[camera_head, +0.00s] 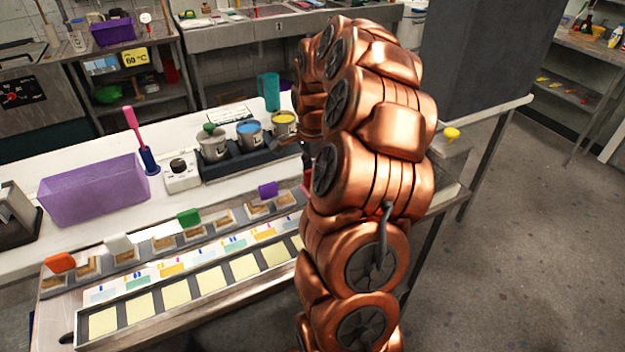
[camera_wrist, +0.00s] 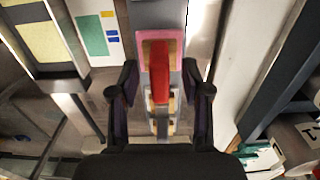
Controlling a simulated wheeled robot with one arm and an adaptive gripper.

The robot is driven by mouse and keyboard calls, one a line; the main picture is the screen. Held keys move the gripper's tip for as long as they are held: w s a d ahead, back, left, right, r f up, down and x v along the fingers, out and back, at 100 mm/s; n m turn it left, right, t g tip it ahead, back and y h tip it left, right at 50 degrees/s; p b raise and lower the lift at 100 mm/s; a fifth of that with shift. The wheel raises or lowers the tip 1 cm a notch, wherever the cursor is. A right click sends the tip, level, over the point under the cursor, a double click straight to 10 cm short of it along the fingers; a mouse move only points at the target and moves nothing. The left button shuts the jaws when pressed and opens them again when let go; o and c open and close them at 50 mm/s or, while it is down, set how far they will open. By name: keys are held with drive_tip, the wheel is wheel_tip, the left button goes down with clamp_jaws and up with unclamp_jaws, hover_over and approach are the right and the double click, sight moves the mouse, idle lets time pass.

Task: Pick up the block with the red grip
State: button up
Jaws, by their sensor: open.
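The block with the red grip (camera_wrist: 159,82) is in the middle of the wrist view. Its upright red grip stands over a pink-edged face (camera_wrist: 150,48), on a grey rack strip. My gripper (camera_wrist: 160,92) is open, with one dark finger to the left of the red grip and one to the right. Gaps show on both sides, and I see no contact.
Other blocks in the rack have orange (camera_head: 60,262), white (camera_head: 118,244), green (camera_head: 189,217) and purple (camera_head: 268,189) grips. A purple bin (camera_head: 93,190) and small buckets (camera_head: 249,135) stand behind. Pale yellow swatches (camera_head: 209,280) line a front tray. Floor is clear at right.

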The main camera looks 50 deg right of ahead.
drive_tip(key=shift+f, duration=0.1)
clamp_jaws()
idle(0.3)
